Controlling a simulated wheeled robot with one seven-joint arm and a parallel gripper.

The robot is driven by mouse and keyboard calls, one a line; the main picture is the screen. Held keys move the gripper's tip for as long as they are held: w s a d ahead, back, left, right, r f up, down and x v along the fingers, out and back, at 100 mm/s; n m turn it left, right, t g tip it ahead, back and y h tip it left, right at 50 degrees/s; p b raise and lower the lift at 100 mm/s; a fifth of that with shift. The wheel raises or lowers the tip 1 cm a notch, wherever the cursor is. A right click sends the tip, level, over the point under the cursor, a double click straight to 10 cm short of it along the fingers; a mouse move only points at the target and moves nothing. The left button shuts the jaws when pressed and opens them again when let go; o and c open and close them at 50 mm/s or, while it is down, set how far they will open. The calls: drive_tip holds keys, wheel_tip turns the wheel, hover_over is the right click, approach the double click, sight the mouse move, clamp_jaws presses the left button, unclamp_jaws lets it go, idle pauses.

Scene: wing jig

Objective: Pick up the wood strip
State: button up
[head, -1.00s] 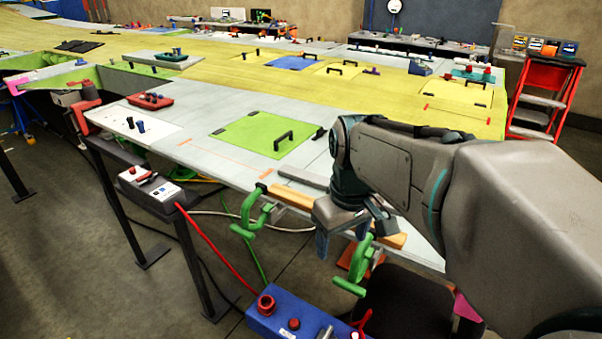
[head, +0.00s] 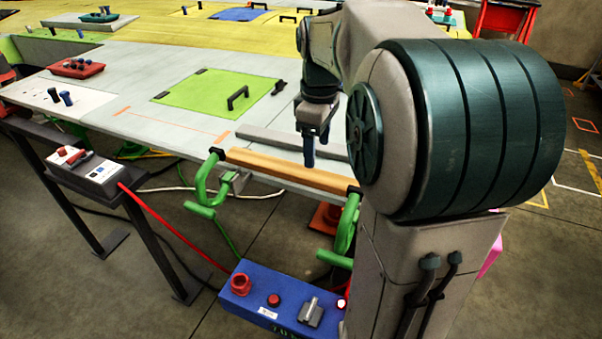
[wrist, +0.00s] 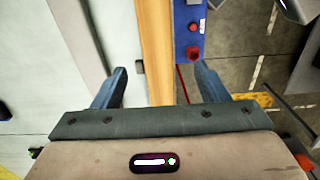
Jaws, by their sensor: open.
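The wood strip (head: 285,170) is a long tan bar lying along the near edge of the grey wing panel (head: 180,125). A green clamp (head: 205,185) sits at its left end and another green clamp (head: 345,225) at its right end. My gripper (head: 308,150) points down just behind the strip in the head view. In the wrist view the strip (wrist: 156,50) runs lengthwise between the two spread fingers of my gripper (wrist: 162,85), nearer the middle than either finger. The gripper is open and holds nothing. Its height above the strip is hard to judge.
A grey bar (head: 290,142) lies parallel behind the strip. A green hatch panel (head: 220,97) with a black handle lies farther back. A blue control box (head: 280,300) stands below the near edge. A grey box on a stand (head: 85,170) is at left.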

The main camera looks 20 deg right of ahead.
sight(314, 174)
drive_tip(key=f, duration=0.5)
drive_tip(key=f+p, duration=0.1)
drive_tip(key=f, duration=0.1)
drive_tip(key=shift+w+f, duration=0.3)
drive_tip(key=shift+f, duration=0.1)
drive_tip(key=c, duration=1.2)
drive_tip(key=shift+r, duration=0.1)
